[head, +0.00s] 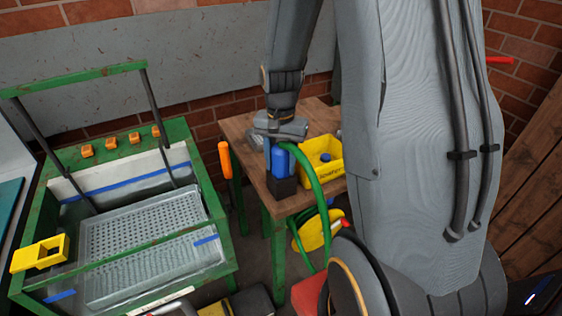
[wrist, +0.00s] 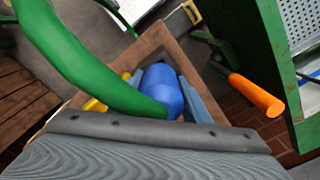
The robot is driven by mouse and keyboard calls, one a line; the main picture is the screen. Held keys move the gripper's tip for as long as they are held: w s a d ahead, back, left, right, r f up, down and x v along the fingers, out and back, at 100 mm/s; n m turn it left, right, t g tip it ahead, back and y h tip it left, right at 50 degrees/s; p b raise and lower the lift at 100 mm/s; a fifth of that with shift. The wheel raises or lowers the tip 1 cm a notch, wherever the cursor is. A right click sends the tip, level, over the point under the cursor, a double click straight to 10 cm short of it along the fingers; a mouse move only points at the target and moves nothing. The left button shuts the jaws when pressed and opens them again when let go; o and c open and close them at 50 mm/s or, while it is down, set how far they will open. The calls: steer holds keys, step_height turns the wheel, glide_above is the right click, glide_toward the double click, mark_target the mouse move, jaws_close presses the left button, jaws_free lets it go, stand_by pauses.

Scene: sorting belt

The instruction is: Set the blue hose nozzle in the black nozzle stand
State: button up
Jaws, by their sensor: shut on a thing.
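The blue hose nozzle (head: 283,163) stands upright on the small wooden table, with the green hose (head: 312,180) curving from its top down the right side. The black nozzle stand (head: 281,188) is directly beneath it, and the nozzle's lower end meets the stand's top; I cannot tell how deep it sits. My gripper (head: 277,156) comes from above and is shut on the nozzle. In the wrist view the nozzle (wrist: 162,92) is between the blue-grey fingers of my gripper (wrist: 167,97), and the hose (wrist: 75,60) crosses the left.
A yellow bin (head: 334,172) with a blue item in it stands right of the nozzle. An orange handle (head: 225,160) hangs at the table's left edge. A green-framed washing tub (head: 228,255) is to the left. A yellow hose reel (head: 312,236) is below the table.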

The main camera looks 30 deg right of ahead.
mark_target(281, 146)
steer(key=shift+f, duration=0.25)
steer(key=o, duration=1)
steer(key=shift+c, duration=0.2)
steer(key=shift+r+b, duration=0.8)
steer(key=shift+r, duration=3.15)
steer(key=shift+a, duration=0.1)
steer(key=s+a+f+n+t, duration=0.1)
steer(key=s+a+f+n, duration=0.1)
steer(key=s+a+n, duration=0.7)
steer(key=shift+s+f, duration=0.35)
steer(key=shift+s, duration=0.05)
